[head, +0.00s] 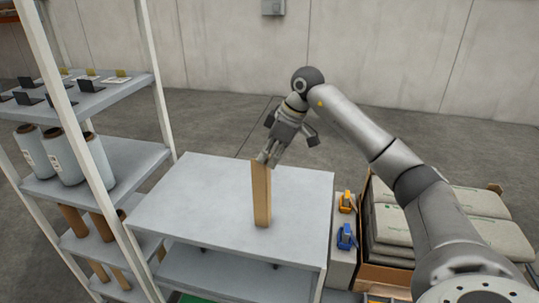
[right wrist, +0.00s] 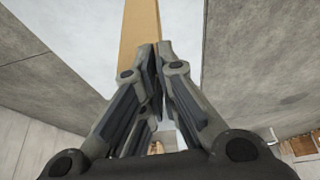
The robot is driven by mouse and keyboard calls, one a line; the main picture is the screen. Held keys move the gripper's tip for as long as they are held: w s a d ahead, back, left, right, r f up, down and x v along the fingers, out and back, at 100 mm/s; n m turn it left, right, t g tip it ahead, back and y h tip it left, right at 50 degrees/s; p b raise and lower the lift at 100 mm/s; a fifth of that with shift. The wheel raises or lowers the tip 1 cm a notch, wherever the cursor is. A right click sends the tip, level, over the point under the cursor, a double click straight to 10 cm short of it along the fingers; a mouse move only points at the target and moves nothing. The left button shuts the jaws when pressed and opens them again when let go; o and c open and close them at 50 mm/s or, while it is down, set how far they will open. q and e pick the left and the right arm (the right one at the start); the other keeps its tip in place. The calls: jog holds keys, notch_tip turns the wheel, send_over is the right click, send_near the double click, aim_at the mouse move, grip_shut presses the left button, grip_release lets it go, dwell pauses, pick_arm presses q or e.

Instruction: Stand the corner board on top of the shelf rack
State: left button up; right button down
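The corner board (head: 262,196) is a narrow tan strip, held upright over the grey top of the low shelf rack (head: 190,205). Its lower end appears to meet that top, near the front right part; I cannot tell whether it bears on it. My right gripper (head: 266,158) is at the board's upper end, with its fingers shut on it. In the right wrist view the fingertips (right wrist: 159,48) come close together on the board (right wrist: 141,22), which runs on beyond them. My left gripper is not in view.
A tall shelf unit (head: 120,165) with grey rolls (head: 62,155) and brown tubes stands at the left. A box with pale sacks (head: 390,222) and a stand with orange and blue tools (head: 347,237) are at the right. The low rack's top is otherwise clear.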

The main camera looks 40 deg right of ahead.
jog(key=shift+s, duration=0.1)
jog(key=c, duration=1.6)
grip_release()
jog(key=shift+f, duration=0.1)
jog(key=shift+c, duration=0.2)
jog(key=b+v, duration=0.2)
jog(key=v, duration=1)
